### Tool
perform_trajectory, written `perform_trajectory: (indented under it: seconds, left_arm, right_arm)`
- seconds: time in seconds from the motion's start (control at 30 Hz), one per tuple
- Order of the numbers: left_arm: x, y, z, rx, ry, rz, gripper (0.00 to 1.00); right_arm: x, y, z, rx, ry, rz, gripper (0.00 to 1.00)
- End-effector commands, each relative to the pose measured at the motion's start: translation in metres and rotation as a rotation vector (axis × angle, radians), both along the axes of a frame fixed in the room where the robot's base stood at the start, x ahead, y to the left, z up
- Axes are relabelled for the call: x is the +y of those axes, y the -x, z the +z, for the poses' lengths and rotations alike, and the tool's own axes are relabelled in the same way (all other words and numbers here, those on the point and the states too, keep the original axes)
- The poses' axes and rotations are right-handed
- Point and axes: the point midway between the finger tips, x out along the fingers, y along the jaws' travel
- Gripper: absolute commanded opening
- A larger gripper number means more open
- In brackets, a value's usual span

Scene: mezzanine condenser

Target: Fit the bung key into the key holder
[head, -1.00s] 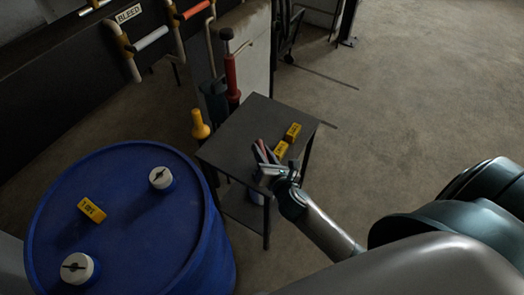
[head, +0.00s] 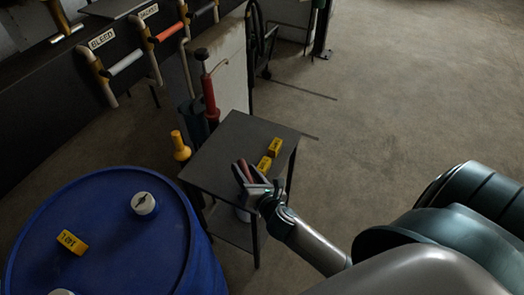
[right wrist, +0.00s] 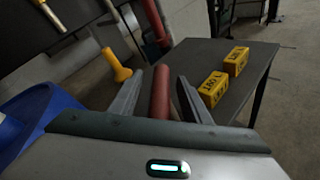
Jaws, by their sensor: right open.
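My right gripper (head: 243,172) is over the near edge of the small dark table (head: 232,130), with its fingers apart. Between the fingers is a red cylindrical handle, probably the bung key (head: 241,172); it also shows in the right wrist view (right wrist: 160,92), with a finger on either side. Its lower end is hidden behind the gripper, so I cannot tell whether it stands on the table. I cannot make out with certainty which thing is the key holder. My left gripper is not in view.
Two yellow labelled blocks (head: 264,163) (head: 275,147) are on the table, right of the gripper. A blue drum (head: 110,230) with white caps (head: 144,203) and a yellow block (head: 72,242) stands at left. A red pump (head: 208,95) stands behind the table. Floor at right is clear.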

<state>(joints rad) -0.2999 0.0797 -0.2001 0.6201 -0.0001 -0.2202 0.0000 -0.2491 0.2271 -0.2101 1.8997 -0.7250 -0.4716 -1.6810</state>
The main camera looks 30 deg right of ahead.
Motion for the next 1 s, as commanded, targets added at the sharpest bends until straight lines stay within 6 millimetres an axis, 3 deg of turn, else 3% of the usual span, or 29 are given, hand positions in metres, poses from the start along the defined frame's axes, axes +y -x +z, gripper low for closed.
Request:
perform_trajectory:
  seconds: [0.27,0.7,1.0]
  left_arm:
    - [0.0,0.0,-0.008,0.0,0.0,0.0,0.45]
    - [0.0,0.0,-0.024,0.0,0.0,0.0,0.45]
    - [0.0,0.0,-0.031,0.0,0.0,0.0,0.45]
  right_arm:
    - [0.004,0.037,0.007,0.002,0.0,0.001,0.43]
    - [0.013,0.118,0.029,0.001,-0.002,0.002,0.43]
    - [0.016,0.153,0.04,-0.001,-0.001,0.001,0.43]
